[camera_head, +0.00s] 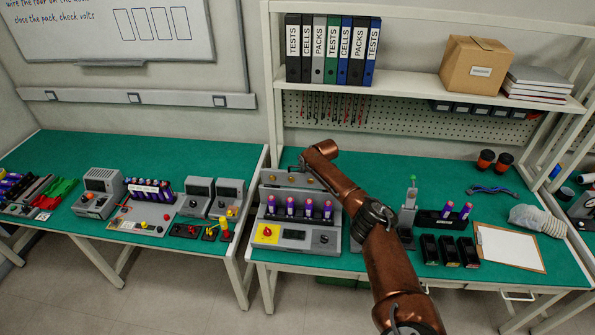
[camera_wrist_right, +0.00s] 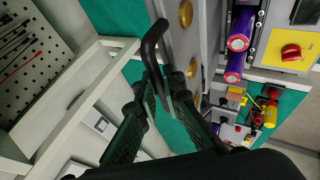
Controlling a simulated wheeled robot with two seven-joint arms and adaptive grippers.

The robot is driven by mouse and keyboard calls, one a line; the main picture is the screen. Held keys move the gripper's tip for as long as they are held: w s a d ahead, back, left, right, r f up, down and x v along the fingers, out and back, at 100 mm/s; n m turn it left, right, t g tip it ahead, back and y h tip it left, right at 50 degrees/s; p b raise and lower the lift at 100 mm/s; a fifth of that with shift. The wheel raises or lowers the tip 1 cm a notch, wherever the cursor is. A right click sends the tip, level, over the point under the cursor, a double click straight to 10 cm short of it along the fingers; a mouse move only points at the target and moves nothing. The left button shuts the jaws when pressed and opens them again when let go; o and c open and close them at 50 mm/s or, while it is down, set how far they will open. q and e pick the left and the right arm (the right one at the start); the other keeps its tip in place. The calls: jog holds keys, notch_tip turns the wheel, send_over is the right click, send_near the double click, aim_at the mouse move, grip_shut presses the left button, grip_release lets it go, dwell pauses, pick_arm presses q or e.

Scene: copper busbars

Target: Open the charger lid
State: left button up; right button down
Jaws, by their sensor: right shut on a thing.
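The charger (camera_head: 295,237) is a grey box on the green bench with several purple cells upright in its slots and a red knob on a yellow panel. Its lid (camera_head: 285,180) stands raised along the back edge, with round brass contacts facing the front. The lid also shows in the wrist view (camera_wrist_right: 182,42), with its dark bent handle (camera_wrist_right: 150,42). My right gripper (camera_wrist_right: 160,84) is shut on that handle. In the head view the copper-coloured right arm reaches over the charger's right side and mostly hides the right gripper (camera_head: 303,161). My left gripper is not in view.
A cell holder (camera_head: 440,219), black bins (camera_head: 448,250) and a clipboard (camera_head: 510,248) lie right of my arm. Meters (camera_head: 196,195) and a cell pack (camera_head: 150,190) stand on the left bench. A shelf (camera_head: 420,84) with binders overhangs the back.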

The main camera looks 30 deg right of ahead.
jog(key=c, duration=2)
grip_release()
jog(key=v, duration=1.2)
